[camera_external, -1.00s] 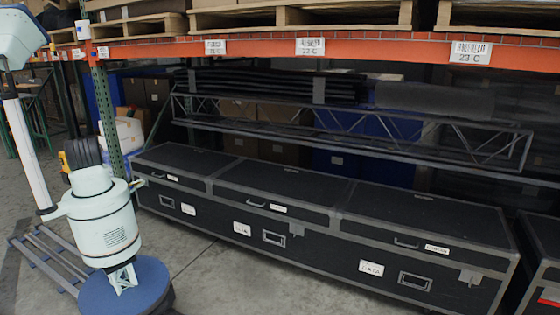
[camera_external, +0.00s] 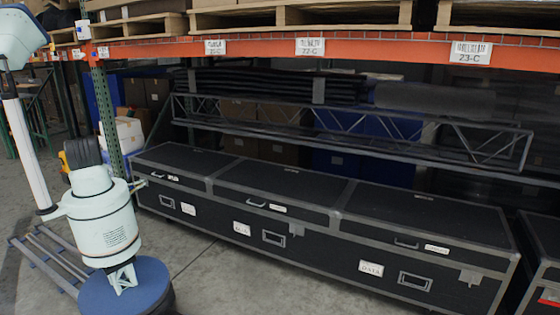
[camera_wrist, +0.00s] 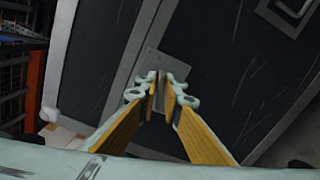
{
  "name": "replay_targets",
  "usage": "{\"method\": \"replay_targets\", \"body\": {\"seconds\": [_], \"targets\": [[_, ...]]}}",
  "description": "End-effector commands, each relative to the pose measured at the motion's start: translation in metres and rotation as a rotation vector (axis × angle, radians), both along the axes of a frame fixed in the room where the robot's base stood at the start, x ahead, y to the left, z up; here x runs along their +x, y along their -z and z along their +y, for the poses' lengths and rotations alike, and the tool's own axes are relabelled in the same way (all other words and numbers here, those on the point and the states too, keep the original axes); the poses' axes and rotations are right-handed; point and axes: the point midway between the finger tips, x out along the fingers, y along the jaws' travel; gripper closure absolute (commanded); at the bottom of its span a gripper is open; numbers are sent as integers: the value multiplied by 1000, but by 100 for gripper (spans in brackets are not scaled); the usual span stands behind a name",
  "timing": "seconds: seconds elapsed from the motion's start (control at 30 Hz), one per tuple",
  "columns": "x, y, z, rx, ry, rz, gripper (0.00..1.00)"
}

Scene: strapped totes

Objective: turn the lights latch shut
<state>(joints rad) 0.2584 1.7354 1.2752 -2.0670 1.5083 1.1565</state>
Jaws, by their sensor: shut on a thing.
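My gripper (camera_wrist: 160,88) is shut on the dark tab of the lights latch in the wrist view. The latch's light grey plate (camera_wrist: 149,65) shows just beyond the fingertips, on the grey edge strip between two black panels. The yellow finger pads converge on the tab, and its lower part is hidden between them. In the external view my arm stands at the left end of the long black case (camera_external: 330,238). The gripper's tip is small there, close to the case's left front, and the latch cannot be made out.
A recessed handle (camera_wrist: 290,8) is at the upper right of the wrist view. An orange shelf beam (camera_external: 370,50) and a grey truss (camera_external: 350,135) run above the case. Bare floor (camera_external: 225,285) lies in front.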

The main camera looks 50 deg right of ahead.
Motion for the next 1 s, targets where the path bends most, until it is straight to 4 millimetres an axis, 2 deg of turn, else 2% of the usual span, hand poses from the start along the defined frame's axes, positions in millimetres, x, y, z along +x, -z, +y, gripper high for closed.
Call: {"method": "replay_targets", "body": {"seconds": [0.3, 0.5, 1.0], "targets": [[-1, 2, 0, 49, 0, -198, 100], [0, 2, 0, 67, 0, -272, 100], [0, 2, 1, 75, 0, -305, 100]]}}
